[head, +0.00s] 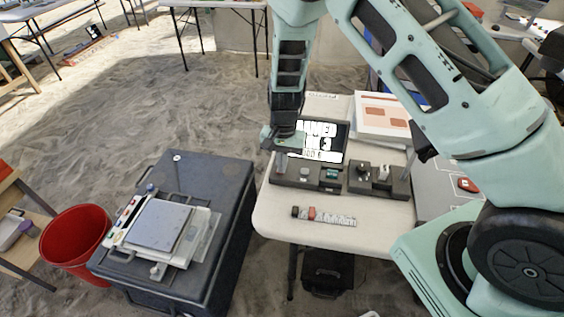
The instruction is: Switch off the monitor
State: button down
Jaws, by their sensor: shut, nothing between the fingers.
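The monitor (340,137) is a small dark-framed screen on the white table, lit with large white lettering. My gripper (281,143) hangs from above at the left edge of the monitor. It is shut with nothing in it and covers part of the screen's left side. I cannot tell whether it touches the monitor. No switch or button on the monitor can be made out.
A dark tray (318,180) with small artifacts stands in front of the monitor on the white table (375,226). A scale bar (335,220) lies nearer the front edge. A black case (215,270) carries a scale (163,224). A red bin (73,240) stands left.

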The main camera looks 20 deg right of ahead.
jog(key=shift+s+a+f, duration=0.1)
jog(key=shift+s+f, duration=0.05)
jog(key=shift+f, duration=0.1)
jog(key=shift+r, duration=0.1)
jog(key=shift+w+d+r, duration=0.2)
jog(key=shift+w+d, duration=0.25)
jog(key=shift+w, duration=0.25)
jog(key=shift+r+p, duration=0.2)
jog(key=shift+p, duration=0.15)
notch_tip(320, 180, up, 14)
jog(key=s+a+p, duration=0.1)
jog(key=shift+s+f, duration=0.25)
jog(key=shift+s, duration=0.15)
jog(key=shift+a, duration=0.1)
